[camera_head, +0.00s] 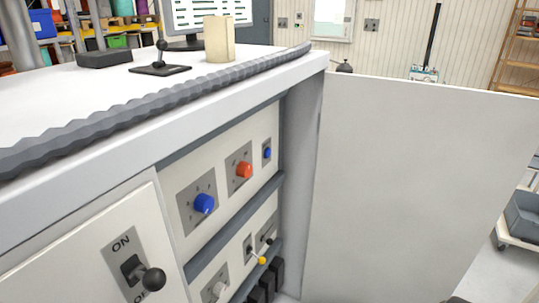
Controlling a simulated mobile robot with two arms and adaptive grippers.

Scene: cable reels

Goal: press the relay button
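The white control cabinet (95,262) has several controls on its front, and no relay label is readable. The upper panel (215,232) carries a large blue knob or button (204,204), a red-orange one (244,170) and a small blue button (267,153). Below them are a white knob (220,290), a yellow-tipped lever (262,260) and a dark-tipped lever (269,241). A black-balled switch lever (152,279) sits on an ON-marked plate at lower left. I cannot tell which is the relay button. Neither gripper is recognisable in view.
A pale upright panel (415,180) stands right of the cabinet. A black lever base (160,69), a cream cylinder (219,40) and a monitor stand on the cabinet top. A cart with a grey bin (523,218) is at far right. Floor shows at lower right.

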